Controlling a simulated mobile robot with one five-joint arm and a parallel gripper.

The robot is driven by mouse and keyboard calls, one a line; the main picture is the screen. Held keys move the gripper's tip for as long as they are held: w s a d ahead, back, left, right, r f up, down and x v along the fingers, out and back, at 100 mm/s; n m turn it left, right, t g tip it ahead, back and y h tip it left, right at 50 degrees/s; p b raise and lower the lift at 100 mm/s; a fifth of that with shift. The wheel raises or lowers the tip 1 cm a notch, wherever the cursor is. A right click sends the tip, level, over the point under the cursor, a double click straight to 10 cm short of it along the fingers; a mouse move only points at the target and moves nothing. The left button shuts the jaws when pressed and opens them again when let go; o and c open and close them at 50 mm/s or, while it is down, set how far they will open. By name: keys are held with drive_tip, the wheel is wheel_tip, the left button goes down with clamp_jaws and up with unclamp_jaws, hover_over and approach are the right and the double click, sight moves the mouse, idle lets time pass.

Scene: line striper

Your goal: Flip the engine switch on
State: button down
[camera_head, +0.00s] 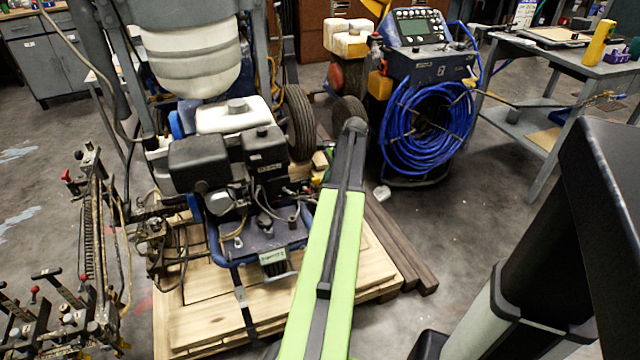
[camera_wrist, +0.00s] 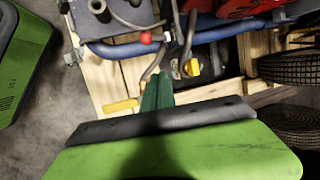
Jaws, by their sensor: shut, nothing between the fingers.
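The line striper's engine (camera_head: 235,165), with black covers and a white tank, sits on a blue frame over a wooden pallet in the head view. I cannot clearly make out the engine switch in either view. In the wrist view a yellow knob (camera_wrist: 191,68) on a dark round base sits beside the blue tube, just right of my gripper. It may be a control, but I cannot tell if it is the switch. In the head view my gripper is not distinguishable.
The blue frame tube (camera_wrist: 125,48) and a red ball-topped lever (camera_wrist: 145,38) lie close ahead of the fingers. Black tyres (camera_wrist: 285,72) are at the right. The wooden pallet (camera_head: 205,325) lies below. A blue hose reel machine (camera_head: 425,110) and a grey workbench (camera_head: 560,60) stand farther off.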

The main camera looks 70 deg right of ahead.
wheel_tip(320, 180, up, 7)
drive_tip(key=d+p, duration=0.2)
drive_tip(key=p, duration=0.3)
drive_tip(key=shift+s+r+p, duration=0.15)
drive_tip(key=shift+s+p, duration=0.2)
drive_tip(key=shift+s, duration=0.1)
drive_tip(key=shift+a, duration=0.1)
